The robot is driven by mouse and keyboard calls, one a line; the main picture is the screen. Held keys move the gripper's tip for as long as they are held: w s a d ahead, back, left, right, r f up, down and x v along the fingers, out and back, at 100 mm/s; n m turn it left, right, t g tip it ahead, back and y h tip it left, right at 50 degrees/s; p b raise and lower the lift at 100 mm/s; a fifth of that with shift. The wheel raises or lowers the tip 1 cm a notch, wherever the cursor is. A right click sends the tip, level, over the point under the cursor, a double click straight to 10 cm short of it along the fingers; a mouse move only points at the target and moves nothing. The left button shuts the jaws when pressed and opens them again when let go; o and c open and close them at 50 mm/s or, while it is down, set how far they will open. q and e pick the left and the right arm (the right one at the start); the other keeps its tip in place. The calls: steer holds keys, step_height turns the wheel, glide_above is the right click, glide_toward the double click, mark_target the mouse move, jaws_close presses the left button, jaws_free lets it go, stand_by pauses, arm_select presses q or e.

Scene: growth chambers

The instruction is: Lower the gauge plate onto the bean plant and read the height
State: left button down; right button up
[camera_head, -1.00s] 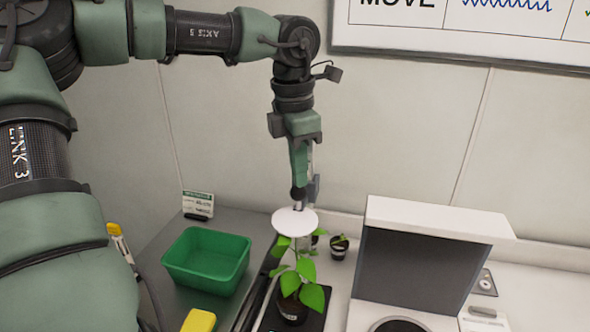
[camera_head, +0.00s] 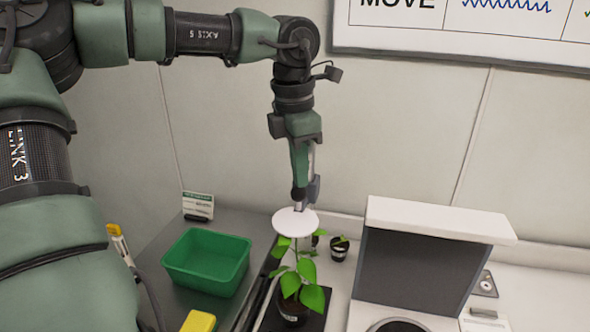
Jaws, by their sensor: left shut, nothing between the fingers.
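The bean plant (camera_head: 312,297) stands in a dark pot (camera_head: 292,312) on a black base, its green leaves spreading to both sides. The round white gauge plate (camera_head: 294,222) is above the plant, over its upper leaves; I cannot tell whether it touches them. My left gripper (camera_head: 299,196) points down just above the plate, beside the gauge's upright, and is shut with nothing between its fingers. The gauge's scale is too small to read here. My right gripper is not in view.
A green bin (camera_head: 207,262) and a yellow block (camera_head: 198,321) are to the left. A small potted plant (camera_head: 339,248) stands behind the bean plant. A white device with a dark panel (camera_head: 410,268) is close on the right. A small label card (camera_head: 198,206) stands at the back left.

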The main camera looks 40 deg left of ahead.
mark_target(296, 192)
arm_select(q)
steer(key=shift+s+d+f+g, duration=0.1)
steer(key=shift+s+f+g, duration=0.25)
steer(key=shift+f, duration=0.4)
steer(key=shift+s+d+f+g, duration=0.15)
steer(key=shift+s+f, duration=0.3)
steer(key=shift+f, duration=0.3)
steer(key=shift+w+a+r+p, duration=0.1)
steer(key=shift+w+r+p, duration=0.1)
steer(key=shift+r+p, duration=0.45)
steer(key=shift+w+a+r+p, duration=0.15)
steer(key=shift+r+p, duration=0.25)
steer(key=shift+r, duration=0.4)
steer(key=shift+w+d+r+p, duration=0.1)
steer(key=shift+w+r+p, duration=0.1)
steer(key=shift+r+p, duration=0.45)
steer(key=shift+a+r+p, duration=0.1)
steer(key=shift+r+p, duration=0.85)
steer(key=shift+r, duration=0.75)
